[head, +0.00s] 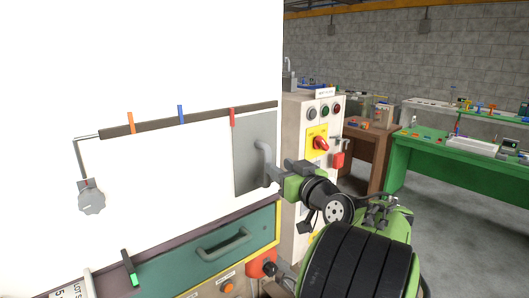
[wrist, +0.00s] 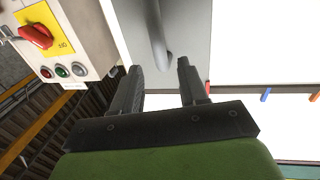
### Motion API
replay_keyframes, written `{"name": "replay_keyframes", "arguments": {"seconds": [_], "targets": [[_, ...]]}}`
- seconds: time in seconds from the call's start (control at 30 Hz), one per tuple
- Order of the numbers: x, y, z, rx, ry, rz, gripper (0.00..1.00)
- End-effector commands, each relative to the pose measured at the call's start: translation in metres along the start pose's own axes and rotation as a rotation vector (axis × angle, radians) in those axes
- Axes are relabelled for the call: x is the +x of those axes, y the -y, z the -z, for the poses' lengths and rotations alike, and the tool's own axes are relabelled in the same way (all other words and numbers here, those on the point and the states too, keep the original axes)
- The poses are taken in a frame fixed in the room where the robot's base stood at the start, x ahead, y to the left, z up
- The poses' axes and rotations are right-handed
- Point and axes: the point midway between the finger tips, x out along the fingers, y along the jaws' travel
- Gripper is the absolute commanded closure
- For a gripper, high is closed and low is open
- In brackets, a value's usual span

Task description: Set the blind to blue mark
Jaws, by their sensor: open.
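The blind is a grey panel (head: 251,165) under a dark rail (head: 205,117) on the white wall, toward the rail's right end. Its left edge is by the red mark (head: 232,117). The blue mark (head: 180,114) stands on the rail further left. A grey bar handle (head: 263,158) is on the panel; it also shows in the wrist view (wrist: 158,32). My gripper (head: 277,177) is at the handle's lower end, in front of the panel. In the wrist view my gripper (wrist: 160,66) is open, with the handle's end about between the fingertips; I cannot tell whether they touch.
A teal drawer (head: 205,249) is below. A control cabinet (head: 298,130) with a red switch (head: 320,143) stands close on the right.

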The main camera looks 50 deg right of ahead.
Motion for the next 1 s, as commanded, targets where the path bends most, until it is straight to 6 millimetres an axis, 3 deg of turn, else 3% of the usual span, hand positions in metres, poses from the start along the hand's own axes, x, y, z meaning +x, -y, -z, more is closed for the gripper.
{"name": "replay_keyframes", "arguments": {"seconds": [0.1, 0.3, 0.63, 0.67, 0.93, 1.0], "targets": [[0.031, 0.001, 0.004, 0.003, 0.001, 0.005, 0.57], [0.066, 0.001, 0.003, 0.001, 0.002, 0.002, 0.57], [0.075, 0.0, 0.0, 0.0, 0.001, -0.001, 0.57], [0.075, 0.0, 0.0, 0.0, 0.001, -0.001, 0.58], [0.075, 0.0, 0.0, 0.0, 0.001, 0.0, 1.0], [0.074, 0.0, 0.0, 0.0, 0.001, 0.0, 1.0]]}}
